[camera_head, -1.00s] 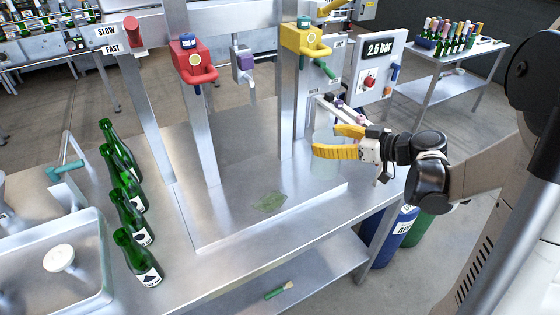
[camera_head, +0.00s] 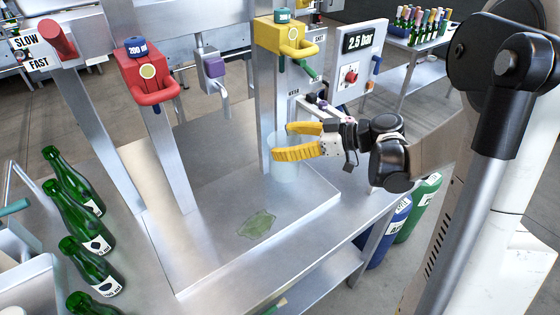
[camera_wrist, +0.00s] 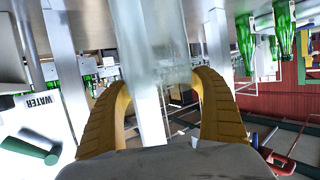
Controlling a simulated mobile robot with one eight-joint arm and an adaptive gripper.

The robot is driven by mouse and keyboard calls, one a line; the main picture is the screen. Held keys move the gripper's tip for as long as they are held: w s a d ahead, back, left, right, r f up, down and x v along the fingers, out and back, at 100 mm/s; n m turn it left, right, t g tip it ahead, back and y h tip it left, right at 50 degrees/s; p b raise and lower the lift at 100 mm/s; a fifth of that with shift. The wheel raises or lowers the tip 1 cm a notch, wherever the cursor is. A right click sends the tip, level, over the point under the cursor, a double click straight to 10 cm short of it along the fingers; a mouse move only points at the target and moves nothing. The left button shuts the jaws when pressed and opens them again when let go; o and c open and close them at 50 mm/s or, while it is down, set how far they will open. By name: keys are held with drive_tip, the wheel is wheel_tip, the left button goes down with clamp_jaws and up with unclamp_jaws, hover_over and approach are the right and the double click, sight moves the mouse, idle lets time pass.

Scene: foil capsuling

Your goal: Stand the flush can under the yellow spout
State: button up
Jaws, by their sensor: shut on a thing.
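The flush can is a clear, see-through cylinder (camera_head: 285,172) at the back right of the raised steel plate. My gripper (camera_head: 284,142) has its yellow fingers closed around it, reaching in from the right. In the wrist view the can (camera_wrist: 160,40) is upright in the picture between the two fingers (camera_wrist: 165,95). The yellow spout (camera_head: 279,36) is on a steel post, above and slightly left of the can in the head view. I cannot tell whether the can's base touches the plate.
Green bottles (camera_head: 75,205) stand at the left. A green puddle (camera_head: 257,223) lies on the plate (camera_head: 215,265). The 2.5 bar panel (camera_head: 358,65) stands behind my gripper. The plate's middle is otherwise clear.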

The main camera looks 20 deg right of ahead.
drive_tip(key=shift+a+f, duration=0.4)
drive_tip(key=shift+a, duration=0.2)
wheel_tip(320, 180, down, 4)
drive_tip(key=shift+w+b, duration=0.1)
drive_tip(key=shift+b, duration=1)
drive_tip(key=shift+r, duration=0.15)
drive_tip(key=o, duration=1.4)
drive_tip(key=shift+o, duration=0.2)
